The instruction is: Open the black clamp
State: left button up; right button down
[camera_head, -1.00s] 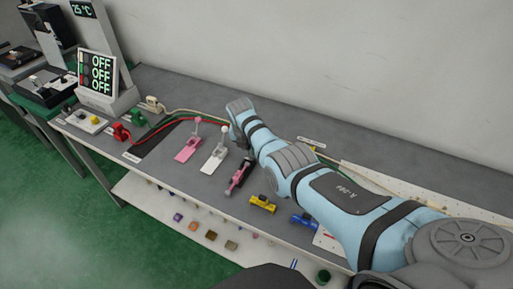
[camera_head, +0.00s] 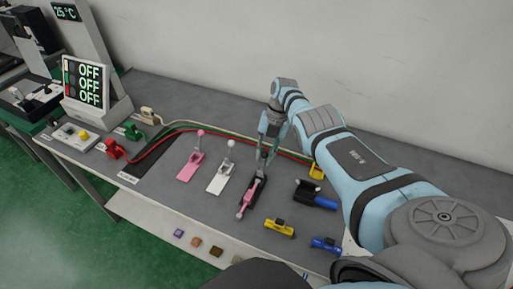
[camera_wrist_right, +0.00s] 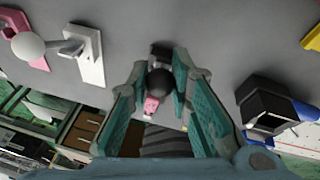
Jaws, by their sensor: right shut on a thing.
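The black clamp (camera_head: 239,226) stands in the row of fixtures, right of the white clamp (camera_head: 217,184). A pink piece with a rounded end (camera_head: 250,193) lies along it towards the table's front. My right gripper (camera_head: 264,156) comes down over the clamp's rear end. In the right wrist view, a dark round knob (camera_wrist_right: 160,83) sits between the fingers of my right gripper (camera_wrist_right: 166,65), which are closed around it. The pink piece also shows below the knob (camera_wrist_right: 151,106). The fingers hide part of the clamp. My left gripper is out of view.
A pink clamp (camera_head: 189,166) and the white clamp stand left with levers upright. A black fixture with a blue end (camera_head: 313,196), a yellow fixture (camera_head: 278,228) and a blue one (camera_head: 326,244) lie right. Cables run behind. A display (camera_head: 90,84) reads OFF.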

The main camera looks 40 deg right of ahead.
dwell(0.4)
jog(key=c, duration=1.4)
grip_release()
jog(key=shift+d+f, duration=0.1)
jog(key=v, duration=1.2)
